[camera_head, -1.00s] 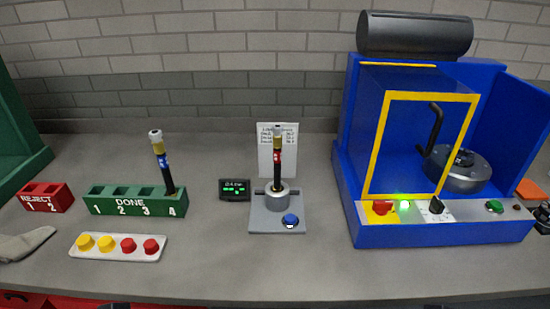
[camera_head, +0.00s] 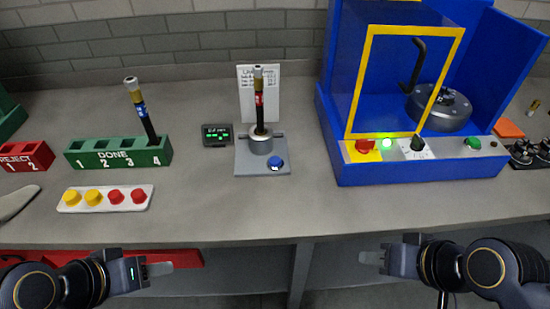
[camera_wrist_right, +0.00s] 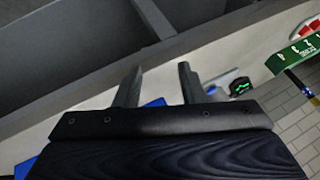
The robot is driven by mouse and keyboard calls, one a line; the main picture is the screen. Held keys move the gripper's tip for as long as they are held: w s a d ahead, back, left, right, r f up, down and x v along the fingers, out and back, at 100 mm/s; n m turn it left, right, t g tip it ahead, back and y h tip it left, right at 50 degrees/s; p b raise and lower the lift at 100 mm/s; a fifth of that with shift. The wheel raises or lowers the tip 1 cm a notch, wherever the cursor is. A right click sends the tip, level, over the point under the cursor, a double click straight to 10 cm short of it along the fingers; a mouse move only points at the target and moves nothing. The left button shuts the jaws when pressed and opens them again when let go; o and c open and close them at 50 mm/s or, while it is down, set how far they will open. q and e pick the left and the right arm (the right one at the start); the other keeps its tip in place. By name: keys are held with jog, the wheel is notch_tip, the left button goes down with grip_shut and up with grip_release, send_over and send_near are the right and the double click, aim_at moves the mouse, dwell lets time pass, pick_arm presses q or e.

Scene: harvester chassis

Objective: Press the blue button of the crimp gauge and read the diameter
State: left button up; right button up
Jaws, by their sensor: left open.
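The crimp gauge (camera_head: 250,160) stands mid-bench with its blue button (camera_head: 276,163) at the front right of its grey base. A hose with a red label (camera_head: 259,98) stands upright in the gauge's round holder. The small display (camera_head: 217,134) left of it shows green characters too small to read. My left gripper (camera_head: 172,266) is open and empty below the bench's front edge, at the left. My right gripper (camera_head: 366,257) is in front of the bench, right of the gauge and apart from it. In the right wrist view its two fingers (camera_wrist_right: 158,88) are spread with nothing between them.
A green DONE rack (camera_head: 95,155) holds a blue-labelled hose in slot 4. A red REJECT rack (camera_head: 25,157) and a tray of yellow and red caps (camera_head: 105,198) are at the left. The blue press (camera_head: 420,172) stands at the right. Bench in front of the gauge is clear.

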jog(key=shift+c, duration=0.5)
grip_shut()
dwell(1.2)
